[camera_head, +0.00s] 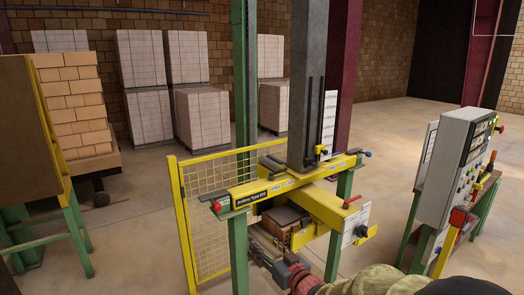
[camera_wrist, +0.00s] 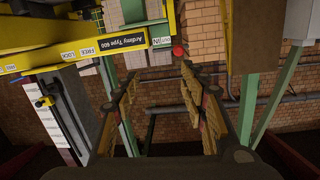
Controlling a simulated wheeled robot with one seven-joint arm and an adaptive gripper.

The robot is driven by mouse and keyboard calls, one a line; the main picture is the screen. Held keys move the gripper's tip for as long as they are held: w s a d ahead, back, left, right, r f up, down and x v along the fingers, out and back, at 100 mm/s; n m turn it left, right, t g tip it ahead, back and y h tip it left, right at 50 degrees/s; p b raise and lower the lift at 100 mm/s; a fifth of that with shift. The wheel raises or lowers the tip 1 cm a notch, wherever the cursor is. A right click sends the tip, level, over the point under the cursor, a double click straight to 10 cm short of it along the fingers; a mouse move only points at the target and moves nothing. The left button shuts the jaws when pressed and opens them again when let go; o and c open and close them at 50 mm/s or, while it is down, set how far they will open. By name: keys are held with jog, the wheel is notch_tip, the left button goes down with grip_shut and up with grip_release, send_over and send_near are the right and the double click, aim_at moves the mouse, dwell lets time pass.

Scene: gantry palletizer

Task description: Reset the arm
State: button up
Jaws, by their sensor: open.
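My gripper (camera_wrist: 160,82) is open in the wrist view, its two fingers apart with nothing between them. In the head view my gripper (camera_head: 258,250) shows dark and partly foreshortened at the lower middle, at the end of my arm. It is in front of the yellow palletizer frame (camera_head: 330,207), near its green front leg. Whether it touches the frame cannot be told. In the wrist view the frame's black label plate (camera_wrist: 120,43) appears tilted at the upper left. A red knob (camera_wrist: 180,50) shows just beyond the fingertips.
A yellow mesh guard (camera_head: 215,190) stands left of the palletizer. A control cabinet (camera_head: 452,165) with buttons and levers stands at the right. Stacked bricks (camera_head: 80,100) are at the left, and wrapped pallets (camera_head: 203,115) stand behind. Open floor lies at the back right.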

jog(key=s+d+f+m+g+h+b, duration=0.1)
jog(key=s+d+m+g+h+b, duration=0.1)
jog(key=s+d+h+b, duration=0.4)
jog(key=s+d+f+m+g+h+b, duration=0.1)
jog(key=s+d+f+m+h+b, duration=0.15)
jog(key=s+d, duration=0.65)
jog(key=s+d+f+g+b, duration=0.1)
jog(key=s+f+g+b, duration=0.2)
jog(key=s, duration=0.9)
jog(key=s+d+f+g+b, duration=0.2)
jog(key=s+f, duration=0.3)
jog(key=s, duration=0.6)
jog(key=shift+s+d+g+b, duration=0.15)
jog(key=shift+s+g+b, duration=0.25)
jog(key=shift+g+b, duration=0.15)
